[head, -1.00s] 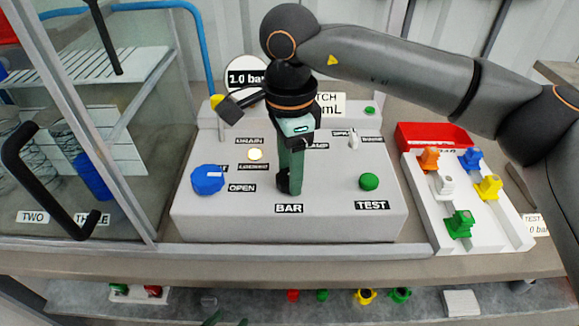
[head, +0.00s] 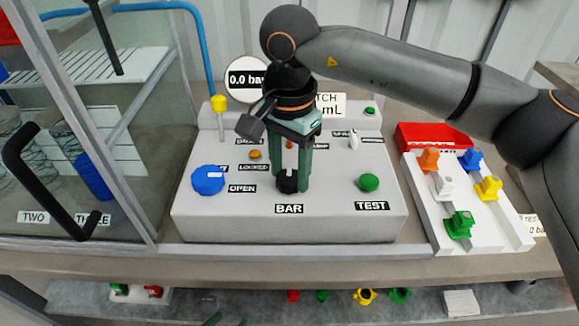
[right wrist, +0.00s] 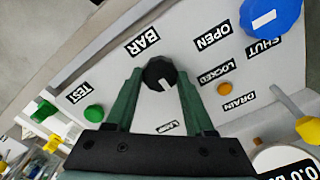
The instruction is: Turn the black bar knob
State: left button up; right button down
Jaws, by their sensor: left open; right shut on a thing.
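The black bar knob (head: 288,182) stands on the light grey sloped panel (head: 330,225), just above the BAR label. My right gripper (head: 291,181) points down at it with one green finger on each side, shut on it. In the right wrist view, the knob (right wrist: 160,75) sits between the fingertips, and its white pointer mark shows. The round gauge (head: 247,79) reads 0.0 bar, its right edge partly covered by the arm. My left gripper (head: 227,320) shows only as green fingertips at the bottom edge, open and away from the panel.
The blue knob (head: 208,179) is left of the bar knob, the green TEST button (head: 369,182) right. An orange lamp (head: 255,155) and a yellow-topped lever (head: 219,104) are behind. A white rack (head: 418,205) with coloured pieces stands right; a glass cabinet is left.

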aim_at(290, 176)
dwell(0.3)
jog(key=shift+c, duration=1.3)
grip_release()
jog(key=shift+r, duration=0.1)
notch_tip(290, 176, up, 12)
jog(key=p, duration=0.1)
jog(key=shift+r, duration=0.15)
